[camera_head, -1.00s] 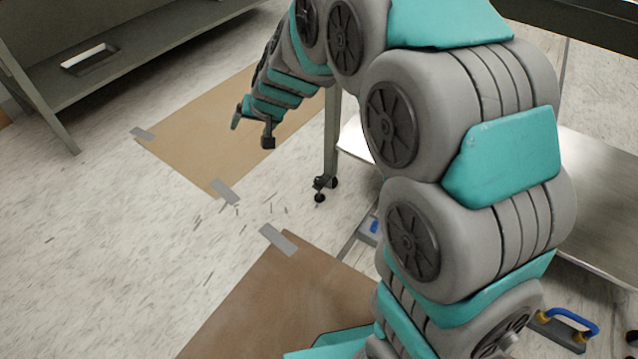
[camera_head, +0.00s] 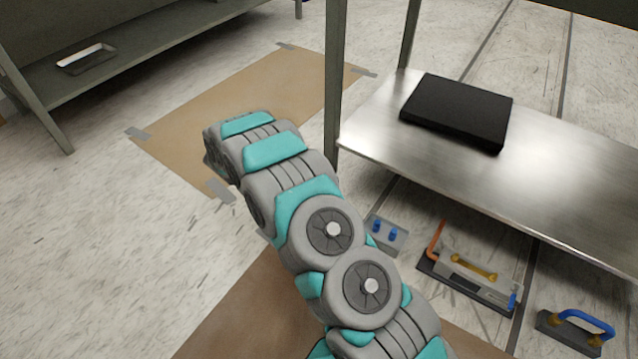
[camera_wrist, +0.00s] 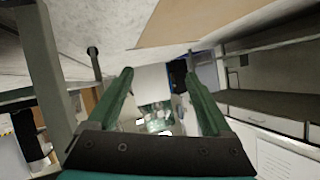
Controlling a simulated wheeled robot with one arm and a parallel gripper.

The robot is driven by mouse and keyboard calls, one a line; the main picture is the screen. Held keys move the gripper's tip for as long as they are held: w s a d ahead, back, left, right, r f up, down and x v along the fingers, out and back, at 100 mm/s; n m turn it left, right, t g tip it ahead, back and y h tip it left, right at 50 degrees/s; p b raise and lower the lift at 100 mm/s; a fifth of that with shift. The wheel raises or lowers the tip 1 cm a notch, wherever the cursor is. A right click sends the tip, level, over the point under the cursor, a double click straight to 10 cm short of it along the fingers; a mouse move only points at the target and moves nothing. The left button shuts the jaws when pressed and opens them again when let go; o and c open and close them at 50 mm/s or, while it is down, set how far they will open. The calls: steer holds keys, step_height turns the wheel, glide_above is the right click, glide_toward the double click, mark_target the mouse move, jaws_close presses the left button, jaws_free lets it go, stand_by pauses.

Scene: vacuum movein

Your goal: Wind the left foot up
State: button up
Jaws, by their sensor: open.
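In the wrist view my gripper (camera_wrist: 158,88) is open. Its two green fingers stand apart with nothing between them. In the head view my arm hides the gripper. The bench's near left leg (camera_head: 335,85) stands just right of my arm, and its lower end with the left foot is hidden behind the arm. In the wrist view a thick grey post (camera_wrist: 45,70) rises at the left. A thin rod with a dark round end (camera_wrist: 93,52) stands between that post and my left finger, apart from both. I cannot tell whether it is part of the foot.
A steel shelf (camera_head: 570,185) carries a black flat box (camera_head: 458,110). Tools with handles, among them a blue-handled one (camera_head: 575,330), lie on the floor below. Taped brown sheets (camera_head: 255,95) cover the floor at left. A grey bench (camera_head: 170,45) holds a metal tray (camera_head: 86,58).

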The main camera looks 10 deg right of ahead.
steer(key=s+d+f+m+g+h+b, duration=0.1)
steer(key=s+d+f+m+h+b, duration=0.1)
steer(key=s+d+f+h, duration=0.5)
steer(key=s+d+f+m+g+h+b, duration=0.1)
steer(key=s+d+f+h, duration=0.25)
steer(key=f, duration=0.55)
steer(key=shift+s+b+x, duration=0.2)
steer(key=shift+b+x, duration=0.25)
steer(key=shift+x, duration=2.95)
steer(key=shift+d+f, duration=0.1)
steer(key=shift+d, duration=0.05)
jaws_close()
